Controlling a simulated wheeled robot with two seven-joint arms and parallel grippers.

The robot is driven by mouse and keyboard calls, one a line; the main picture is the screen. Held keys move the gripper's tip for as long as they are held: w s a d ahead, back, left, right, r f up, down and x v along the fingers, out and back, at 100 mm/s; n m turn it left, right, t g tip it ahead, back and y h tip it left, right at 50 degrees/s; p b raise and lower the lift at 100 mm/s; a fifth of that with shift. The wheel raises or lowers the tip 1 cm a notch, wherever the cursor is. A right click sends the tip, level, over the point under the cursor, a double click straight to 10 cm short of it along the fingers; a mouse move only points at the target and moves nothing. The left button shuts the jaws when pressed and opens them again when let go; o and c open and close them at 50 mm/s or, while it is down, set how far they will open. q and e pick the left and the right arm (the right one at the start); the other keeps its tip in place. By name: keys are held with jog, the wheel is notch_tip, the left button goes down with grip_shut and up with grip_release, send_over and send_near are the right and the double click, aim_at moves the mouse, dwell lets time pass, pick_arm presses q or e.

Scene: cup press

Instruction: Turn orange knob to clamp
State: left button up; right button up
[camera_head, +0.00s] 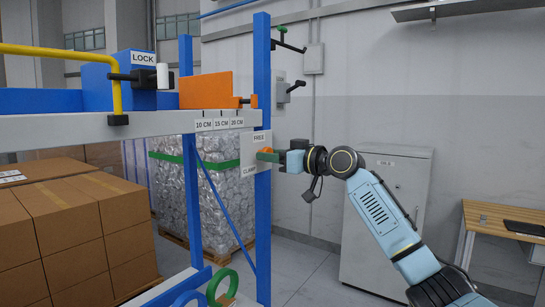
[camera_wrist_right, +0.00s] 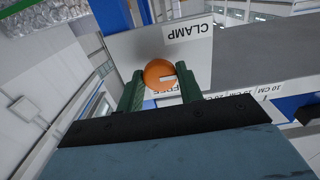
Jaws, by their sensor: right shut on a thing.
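The orange knob (camera_wrist_right: 158,74) sits on a white plate (camera_head: 254,147) fixed to a blue post, with a FREE label above and a CLAMP label below in the head view. In the right wrist view the plate (camera_wrist_right: 140,45) shows upside down. My right gripper (camera_head: 270,156) reaches the knob from the right. Its green fingers (camera_wrist_right: 160,88) stand on both sides of the knob and are shut on it. A small white mark shows on the knob's face. In the head view the fingers partly hide the knob. My left gripper is not in view.
The press's grey beam (camera_head: 60,131) carries an orange block (camera_head: 206,92), a scale marked 10, 15 and 20 CM, and a blue LOCK block (camera_head: 120,82). Cardboard boxes (camera_head: 70,220) stand at left. A grey cabinet (camera_head: 385,225) and wooden table (camera_head: 500,222) stand at right.

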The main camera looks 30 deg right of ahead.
jog(key=o, duration=1)
jog(key=b+v, duration=0.4)
jog(key=v, duration=0.9)
jog(key=shift+s+d+b, duration=0.1)
jog(key=shift+s+b, duration=0.1)
jog(key=shift+b, duration=0.1)
jog(key=shift+f, duration=0.15)
